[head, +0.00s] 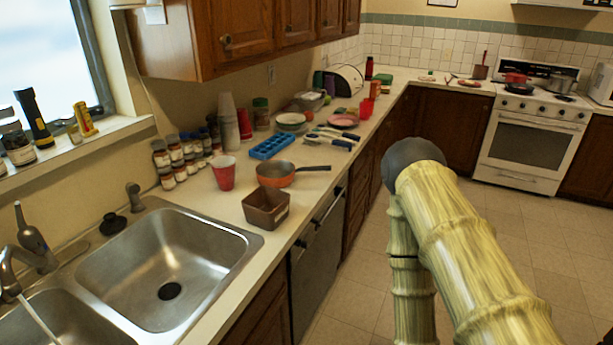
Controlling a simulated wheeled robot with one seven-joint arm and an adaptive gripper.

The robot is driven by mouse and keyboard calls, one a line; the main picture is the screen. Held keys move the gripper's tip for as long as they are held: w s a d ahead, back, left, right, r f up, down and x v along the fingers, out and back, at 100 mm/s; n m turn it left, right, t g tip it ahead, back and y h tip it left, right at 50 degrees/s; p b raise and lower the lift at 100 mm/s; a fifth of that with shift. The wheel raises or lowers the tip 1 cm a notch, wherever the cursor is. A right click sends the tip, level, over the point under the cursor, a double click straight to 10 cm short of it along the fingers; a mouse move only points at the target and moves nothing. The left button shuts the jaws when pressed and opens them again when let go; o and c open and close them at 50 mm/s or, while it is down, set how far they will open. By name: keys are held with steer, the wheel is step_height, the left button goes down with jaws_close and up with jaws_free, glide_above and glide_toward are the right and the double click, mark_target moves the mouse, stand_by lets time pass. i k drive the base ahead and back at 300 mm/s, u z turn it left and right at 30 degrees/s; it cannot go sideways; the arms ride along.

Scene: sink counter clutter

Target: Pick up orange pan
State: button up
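The orange pan (274,175) sits on the counter in the head view, right of the red cup and behind the brown square container. Its outside is orange, its inside is greyish brown, and its dark handle (314,168) points right toward the counter's front edge. My arm shows at the lower right, over the floor and apart from the counter. My gripper cannot be made out in this view.
A brown square container (266,209) stands just in front of the pan. A red cup (223,173) is on its left, and a blue ice tray (271,146) lies behind it. The sink (165,262) is at the lower left. Open floor (365,260) lies right of the counter.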

mark_target(278, 174)
steer(key=z, duration=0.7)
steer(key=i, duration=1.7)
steer(key=u, duration=0.35)
